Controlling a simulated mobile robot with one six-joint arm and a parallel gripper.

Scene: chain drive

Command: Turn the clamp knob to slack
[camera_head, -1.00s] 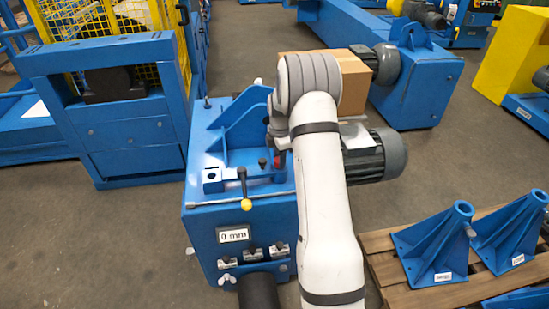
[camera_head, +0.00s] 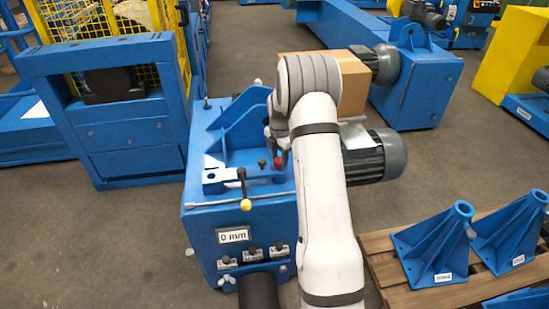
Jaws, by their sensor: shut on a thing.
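A blue machine housing (camera_head: 205,222) stands in the middle of the view. On its top, a small red knob (camera_head: 279,164), apparently the clamp knob, sits in front of the blue triangular bracket. My gripper (camera_head: 277,154) reaches down onto the red knob from above, its dark fingers shut on it. My white arm hides part of the gripper and the right part of the housing. A black knob (camera_head: 262,163) stands just left of the red one. A lever with a yellow ball end (camera_head: 246,204) hangs over the front edge. The knob's markings are too small to read.
A label reading "0 mm" (camera_head: 234,236) is on the housing front, above several small clips. A grey motor (camera_head: 377,156) lies to the right of my arm. Blue brackets (camera_head: 430,250) stand on a wooden pallet at lower right. Open floor lies at left.

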